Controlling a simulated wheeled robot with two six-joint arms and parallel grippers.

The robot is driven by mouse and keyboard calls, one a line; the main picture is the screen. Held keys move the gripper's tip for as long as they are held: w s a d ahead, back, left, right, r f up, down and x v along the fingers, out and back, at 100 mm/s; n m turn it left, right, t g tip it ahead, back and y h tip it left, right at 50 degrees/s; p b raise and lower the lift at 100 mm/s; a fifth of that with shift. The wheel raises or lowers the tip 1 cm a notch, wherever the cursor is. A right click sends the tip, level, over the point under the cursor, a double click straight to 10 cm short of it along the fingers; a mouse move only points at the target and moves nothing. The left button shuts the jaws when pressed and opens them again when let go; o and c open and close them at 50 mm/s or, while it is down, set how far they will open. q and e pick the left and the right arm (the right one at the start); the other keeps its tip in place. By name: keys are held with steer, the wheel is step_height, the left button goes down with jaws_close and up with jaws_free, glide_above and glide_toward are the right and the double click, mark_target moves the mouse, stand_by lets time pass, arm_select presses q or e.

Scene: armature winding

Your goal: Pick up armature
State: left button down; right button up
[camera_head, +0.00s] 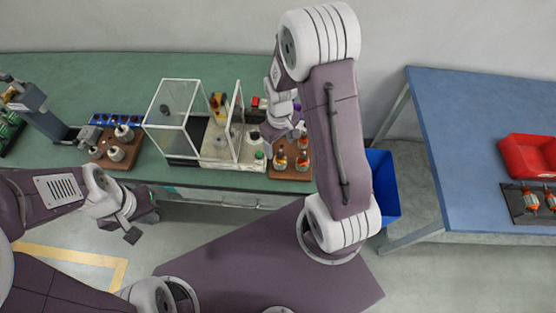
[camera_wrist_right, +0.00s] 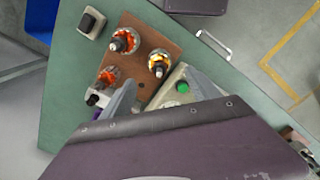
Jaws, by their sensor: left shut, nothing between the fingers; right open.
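Three armatures with orange windings stand upright on a brown block (camera_wrist_right: 148,34) on the green table. In the right wrist view they are a rear one (camera_wrist_right: 124,40), a right one (camera_wrist_right: 159,62) and a left one (camera_wrist_right: 108,77). The head view shows two front ones, at left (camera_head: 281,159) and right (camera_head: 302,161). My right gripper (camera_wrist_right: 160,96) is open and empty, with its fingertips close to the near side of the block. In the head view my arm partly hides it. My left gripper (camera_head: 140,222) is shut and empty, in front of the green table.
A clear-walled machine (camera_head: 179,110) with a green button (camera_wrist_right: 183,87) stands beside the block. A brown block with spools (camera_head: 115,150) is further left. On the blue table (camera_head: 470,150) are a red bin (camera_head: 530,158) and a dark tray with armatures (camera_head: 519,208). A blue bin (camera_head: 383,185) is below.

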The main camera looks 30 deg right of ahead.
mark_target(280, 154)
steer(key=f, duration=0.5)
steer(key=f+p, duration=0.1)
steer(key=f, duration=0.1)
steer(key=shift+s+f, duration=0.2)
steer(key=shift+s, duration=0.05)
steer(key=shift+w+d+f, duration=0.1)
steer(key=shift+f, duration=0.25)
jaws_close()
